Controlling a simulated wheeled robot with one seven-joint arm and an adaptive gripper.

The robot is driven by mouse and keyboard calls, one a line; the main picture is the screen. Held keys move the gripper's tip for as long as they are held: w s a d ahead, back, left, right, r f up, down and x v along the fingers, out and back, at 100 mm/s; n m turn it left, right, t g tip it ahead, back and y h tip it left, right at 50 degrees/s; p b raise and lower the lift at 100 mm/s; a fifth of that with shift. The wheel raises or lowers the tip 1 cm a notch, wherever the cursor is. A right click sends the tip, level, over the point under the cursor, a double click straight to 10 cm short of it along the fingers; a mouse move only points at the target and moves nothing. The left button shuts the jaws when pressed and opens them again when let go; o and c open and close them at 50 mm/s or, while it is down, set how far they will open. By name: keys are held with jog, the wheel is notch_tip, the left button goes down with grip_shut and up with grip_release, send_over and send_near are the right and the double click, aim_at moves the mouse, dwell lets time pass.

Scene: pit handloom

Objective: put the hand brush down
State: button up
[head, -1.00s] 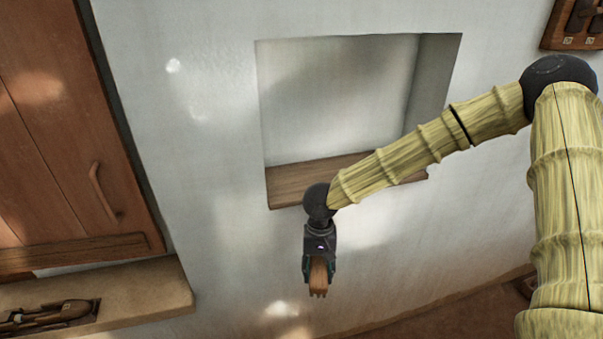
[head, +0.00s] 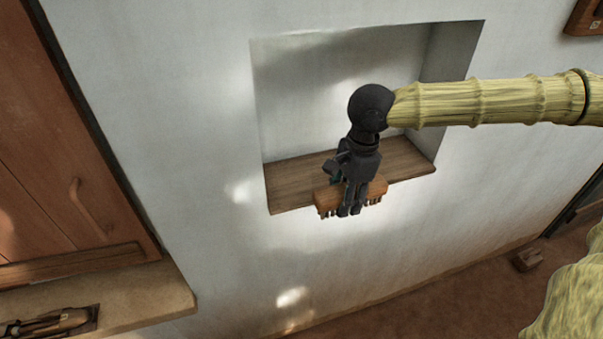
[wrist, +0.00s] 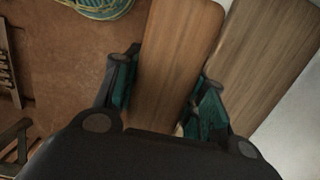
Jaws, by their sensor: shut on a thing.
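The hand brush (head: 326,203) has a brown wooden back and dark bristles pointing down. My gripper (head: 353,208) is shut on the middle of it, with the brush ends sticking out on both sides. In the head view the brush overlaps the front edge of the wooden niche shelf (head: 300,182); I cannot tell if they touch. In the wrist view the brush back (wrist: 180,60) lies between the two teal-padded fingers (wrist: 160,105), beside the shelf board (wrist: 262,60). The bristles are hidden there.
The niche shelf looks bare. A wooden cabinet door (head: 60,150) with a handle stands at the left above a ledge (head: 130,295) holding a dark tool (head: 45,324). A coiled rope (wrist: 97,6) lies below.

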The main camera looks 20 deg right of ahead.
jog(key=shift+w+r, duration=0.2)
jog(key=shift+w, duration=0.1)
jog(key=p, duration=0.6)
send_over(300, 183)
jog(key=shift+d+f, duration=0.15)
jog(key=shift+f, duration=0.6)
notch_tip(300, 183, down, 2)
jog(key=shift+f+p, duration=0.2)
jog(key=shift+p, duration=0.85)
jog(key=shift+f, duration=0.65)
jog(key=shift+f, duration=0.25)
jog(key=o, duration=1.2)
jog(key=shift+s, duration=0.1)
jog(key=shift+o, duration=0.8)
notch_tip(300, 183, up, 8)
jog(key=d+b, duration=0.1)
jog(key=b, duration=0.2)
